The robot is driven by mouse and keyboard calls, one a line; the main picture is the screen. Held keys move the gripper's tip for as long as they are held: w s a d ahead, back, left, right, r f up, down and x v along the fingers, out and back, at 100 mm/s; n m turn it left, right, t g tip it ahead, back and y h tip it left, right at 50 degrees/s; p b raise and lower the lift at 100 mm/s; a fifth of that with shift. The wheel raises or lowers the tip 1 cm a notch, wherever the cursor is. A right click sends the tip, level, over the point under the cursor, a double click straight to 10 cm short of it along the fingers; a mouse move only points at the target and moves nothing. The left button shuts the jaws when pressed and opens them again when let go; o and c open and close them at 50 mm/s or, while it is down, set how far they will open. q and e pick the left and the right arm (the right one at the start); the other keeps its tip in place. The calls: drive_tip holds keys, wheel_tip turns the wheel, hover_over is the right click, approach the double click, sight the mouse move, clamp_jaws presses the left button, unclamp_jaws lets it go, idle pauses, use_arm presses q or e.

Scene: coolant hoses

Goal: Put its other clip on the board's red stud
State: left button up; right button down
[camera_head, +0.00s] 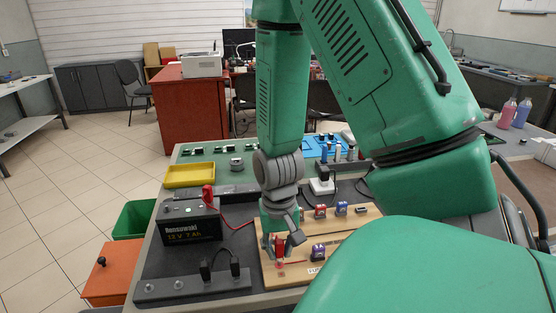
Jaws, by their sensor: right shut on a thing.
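My right gripper (281,243) points down over the left part of the wooden board (330,270). It is shut on a red clip (279,249), close above the board's surface. A small red mark shows right under the clip; the red stud itself is mostly hidden, and I cannot tell whether the clip touches it. The lead's other red clip (208,195) sits on the black battery (188,229) at the left. The red cable (236,226) runs from that clip towards the board. My left gripper is not in view.
Blue and red parts (341,208) and a purple part (318,252) stand on the board. A grey bar with two black plugs (190,287) lies in front of the battery. A yellow tray (190,175) and a white block (322,186) are behind. My arm hides the right side.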

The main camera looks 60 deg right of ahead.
idle(0.5)
drive_tip(key=shift+r+p, duration=0.1)
drive_tip(key=shift+p, duration=0.3)
drive_tip(key=shift+f, duration=0.4)
drive_tip(key=shift+f+p, duration=0.45)
drive_tip(key=shift+p, duration=0.05)
idle(1.4)
drive_tip(key=c, duration=1)
unclamp_jaws()
drive_tip(key=shift+c, duration=0.2)
